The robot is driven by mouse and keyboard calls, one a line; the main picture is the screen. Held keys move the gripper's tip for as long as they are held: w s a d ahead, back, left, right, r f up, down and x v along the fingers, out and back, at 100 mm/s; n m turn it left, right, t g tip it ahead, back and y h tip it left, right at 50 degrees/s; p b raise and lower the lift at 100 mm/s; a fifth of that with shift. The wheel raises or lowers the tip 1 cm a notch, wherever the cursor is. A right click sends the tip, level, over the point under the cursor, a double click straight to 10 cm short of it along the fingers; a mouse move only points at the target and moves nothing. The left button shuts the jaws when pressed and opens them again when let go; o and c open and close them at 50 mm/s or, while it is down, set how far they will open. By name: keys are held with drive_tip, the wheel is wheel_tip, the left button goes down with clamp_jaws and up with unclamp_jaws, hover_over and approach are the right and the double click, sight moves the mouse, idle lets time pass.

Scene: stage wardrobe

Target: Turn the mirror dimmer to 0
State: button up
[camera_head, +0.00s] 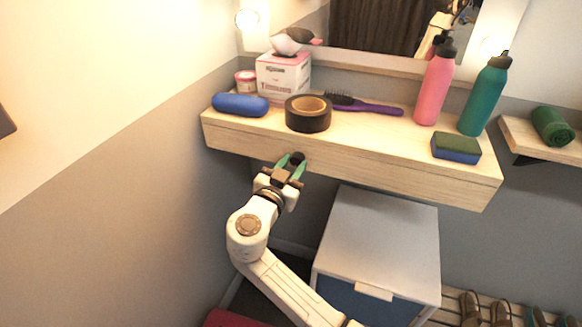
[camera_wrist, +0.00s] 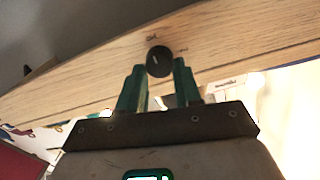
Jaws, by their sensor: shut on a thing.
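The mirror dimmer (camera_head: 298,158) is a small round black knob on the front face of the wooden shelf, towards its left end. In the wrist view the dimmer (camera_wrist: 159,61) shows a short pale pointer line, with small marks too blurred to read on the wood around it. My gripper (camera_head: 290,165) has green fingers and reaches up to the shelf front. In the wrist view my gripper (camera_wrist: 160,75) has one finger on each side of the knob, shut on it. The fingertips partly cover the knob's sides.
The wooden shelf (camera_head: 400,160) carries a blue case (camera_head: 240,105), black tape roll (camera_head: 308,114), tissue box (camera_head: 284,75), purple hairbrush (camera_head: 370,107), sponge (camera_head: 456,148), pink bottle (camera_head: 435,88) and green bottle (camera_head: 485,97). A white cabinet (camera_head: 385,230) stands below.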

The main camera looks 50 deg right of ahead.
drive_tip(key=c, duration=0.4)
